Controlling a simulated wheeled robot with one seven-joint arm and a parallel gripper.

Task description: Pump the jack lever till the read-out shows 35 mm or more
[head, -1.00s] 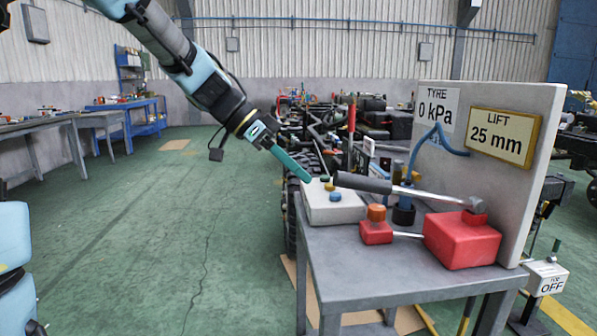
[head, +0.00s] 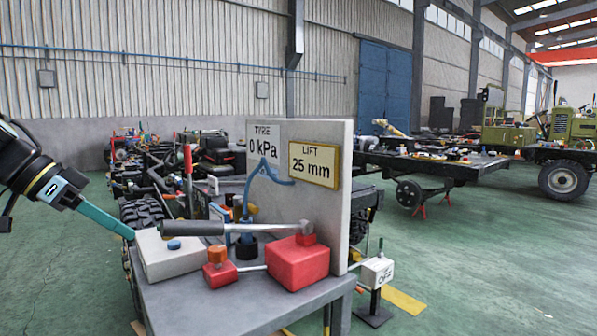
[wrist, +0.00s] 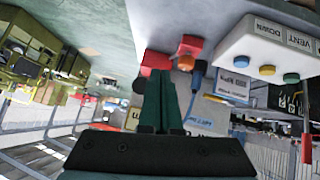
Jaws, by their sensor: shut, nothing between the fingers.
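The jack lever has a dark grip (head: 190,229) and a silver bar. It lies nearly level, running right to the red jack body (head: 298,264) on the grey bench. The read-out sign (head: 313,165) on the upright panel says LIFT 25 mm. My gripper (head: 130,237) has long teal fingers, shut and empty. In the head view its tips are at the left edge of the white button box, left of the lever's grip and apart from it. The shut fingers (wrist: 163,100) also show in the wrist view. The lever is not clear there.
The white button box (head: 165,262) has a blue button on top; the wrist view shows VENT and DOWN labels. A small red box with an orange cap (head: 219,272) stands before the lever. A TYRE 0 kPa sign (head: 263,143) hangs on the panel.

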